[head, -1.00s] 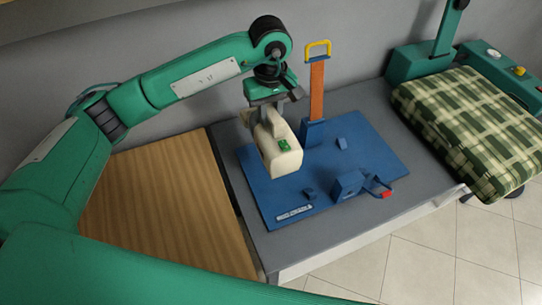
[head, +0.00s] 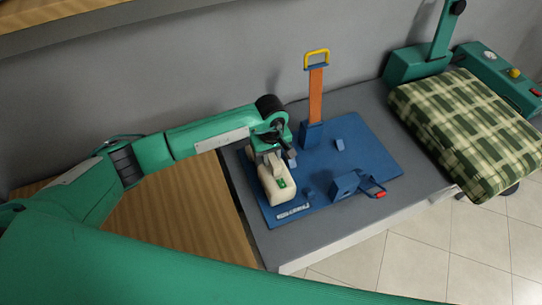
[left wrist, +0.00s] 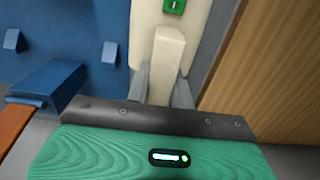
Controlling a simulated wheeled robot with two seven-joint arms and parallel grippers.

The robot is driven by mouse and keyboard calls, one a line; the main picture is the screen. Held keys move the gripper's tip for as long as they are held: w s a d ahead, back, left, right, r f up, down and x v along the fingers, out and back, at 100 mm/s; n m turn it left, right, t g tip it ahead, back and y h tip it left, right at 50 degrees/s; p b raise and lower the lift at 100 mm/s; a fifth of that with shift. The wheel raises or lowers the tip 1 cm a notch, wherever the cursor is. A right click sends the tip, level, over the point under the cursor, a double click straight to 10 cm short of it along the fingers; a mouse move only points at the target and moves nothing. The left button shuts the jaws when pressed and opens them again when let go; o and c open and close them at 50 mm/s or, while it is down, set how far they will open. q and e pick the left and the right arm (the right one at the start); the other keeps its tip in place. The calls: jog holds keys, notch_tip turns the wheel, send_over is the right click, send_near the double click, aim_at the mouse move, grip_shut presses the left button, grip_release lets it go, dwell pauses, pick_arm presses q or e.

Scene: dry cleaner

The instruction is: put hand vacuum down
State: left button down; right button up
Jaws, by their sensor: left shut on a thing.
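The hand vacuum (head: 280,190) is cream-coloured with a green switch patch on top. My left gripper (head: 268,155) is shut on its handle. The vacuum is over or on the left side of a blue board (head: 365,150); I cannot tell for sure whether its underside touches. In the left wrist view the vacuum's cream handle (left wrist: 166,55) stands between the two grey fingers, and the green switch shows at the top. My right gripper is not in view.
The blue board lies on a grey table (head: 300,245) and bears small blue blocks (head: 345,185), a red-tipped latch and an orange upright strap (head: 316,95) with a yellow handle. A wooden surface (head: 180,225) is at left, a green plaid pressing board (head: 465,130) at right.

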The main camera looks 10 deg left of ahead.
pick_arm(q)
jog(key=shift+f, duration=0.5)
jog(key=shift+f, duration=0.1)
jog(key=c, duration=1.2)
grip_release()
